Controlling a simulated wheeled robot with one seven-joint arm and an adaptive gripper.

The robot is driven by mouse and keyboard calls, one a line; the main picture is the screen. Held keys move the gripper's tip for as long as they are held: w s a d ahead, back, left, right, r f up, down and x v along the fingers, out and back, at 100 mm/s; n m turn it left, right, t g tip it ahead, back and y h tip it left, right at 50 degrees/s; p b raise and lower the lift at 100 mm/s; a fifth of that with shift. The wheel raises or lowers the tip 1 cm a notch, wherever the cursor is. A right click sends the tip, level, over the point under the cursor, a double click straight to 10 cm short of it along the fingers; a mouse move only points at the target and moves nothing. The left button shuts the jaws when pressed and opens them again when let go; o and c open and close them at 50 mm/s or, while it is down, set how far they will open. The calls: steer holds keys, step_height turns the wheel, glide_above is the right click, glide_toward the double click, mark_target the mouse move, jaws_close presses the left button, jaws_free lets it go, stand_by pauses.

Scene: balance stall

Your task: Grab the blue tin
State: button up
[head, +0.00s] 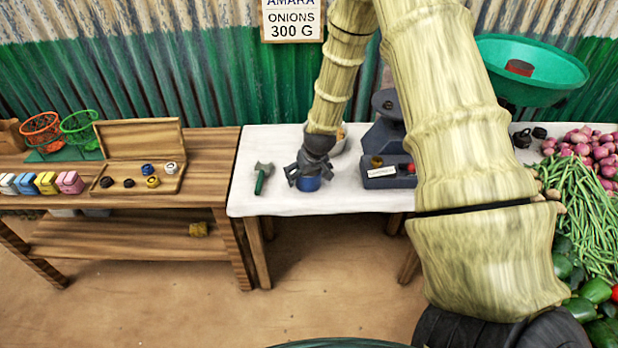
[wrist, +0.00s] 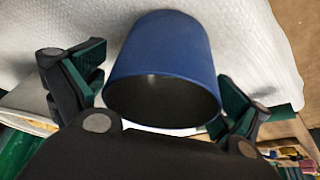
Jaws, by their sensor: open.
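The blue tin (head: 308,184) stands on the white-covered table (head: 262,143), below my gripper (head: 308,172) in the head view. In the wrist view the tin (wrist: 163,60) fills the middle, with its dark open mouth towards the camera. My gripper (wrist: 163,90) is open, with one green-padded finger on each side of the tin. A gap shows between the tin and the left finger; the right finger is close to the tin's rim, and I cannot tell whether it touches.
A green-handled scoop (head: 262,178) lies left of the tin. A dark scale (head: 385,142) stands to the right, with a bowl (head: 341,138) behind. The wooden bench (head: 205,160) on the left holds a weights box (head: 140,160). Vegetables (head: 590,215) are heaped at the far right.

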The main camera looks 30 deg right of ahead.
steer(key=shift+f, duration=0.1)
steer(key=c, duration=1.2)
